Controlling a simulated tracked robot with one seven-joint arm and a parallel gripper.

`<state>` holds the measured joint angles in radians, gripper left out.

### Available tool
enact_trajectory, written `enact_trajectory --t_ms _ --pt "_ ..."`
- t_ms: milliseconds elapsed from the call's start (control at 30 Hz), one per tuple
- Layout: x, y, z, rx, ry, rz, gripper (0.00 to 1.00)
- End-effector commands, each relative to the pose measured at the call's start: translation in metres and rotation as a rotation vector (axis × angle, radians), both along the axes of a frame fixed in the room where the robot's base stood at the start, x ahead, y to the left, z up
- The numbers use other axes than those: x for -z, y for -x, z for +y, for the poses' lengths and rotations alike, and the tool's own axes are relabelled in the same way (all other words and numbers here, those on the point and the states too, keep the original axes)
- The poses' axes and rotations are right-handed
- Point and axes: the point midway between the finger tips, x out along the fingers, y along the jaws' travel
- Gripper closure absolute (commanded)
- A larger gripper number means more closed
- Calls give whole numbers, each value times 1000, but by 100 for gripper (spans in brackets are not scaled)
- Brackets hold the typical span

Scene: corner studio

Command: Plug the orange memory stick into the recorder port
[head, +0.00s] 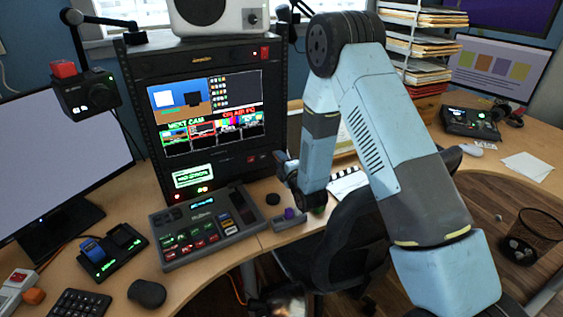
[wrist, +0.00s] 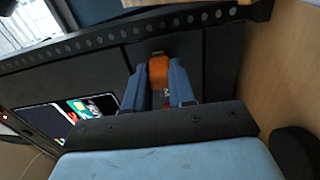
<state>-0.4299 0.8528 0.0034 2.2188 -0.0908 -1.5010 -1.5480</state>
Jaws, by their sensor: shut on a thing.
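My gripper (wrist: 158,84) is shut on the orange memory stick (wrist: 158,69), which shows between its two blue fingers in the wrist view. The stick's far end points at the dark front of the equipment rack (wrist: 205,62). I cannot tell whether it touches the rack or is apart from it. The recorder port cannot be made out; the stick and fingers cover that part of the rack. In the head view my gripper (head: 282,160) is at the right edge of the rack (head: 145,95), low and above the desk, and the stick cannot be made out.
A control panel (head: 207,226) lies on the desk before the rack. A small grey box with a purple knob (head: 289,213) stands below my gripper. A black chair (head: 345,240) is under my arm. A card dock (head: 107,250) and a mouse (head: 147,293) are at the left.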

Motion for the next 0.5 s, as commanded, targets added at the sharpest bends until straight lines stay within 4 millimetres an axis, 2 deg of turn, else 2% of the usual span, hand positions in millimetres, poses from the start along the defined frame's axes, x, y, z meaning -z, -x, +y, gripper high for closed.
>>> enact_trajectory --t_ms 67,100,367,500 --pt "0 -1 1 0 0 0 100" --pt "0 -1 1 0 0 0 73" --pt "0 -1 1 0 0 0 48" --pt "0 -1 1 0 0 0 46"
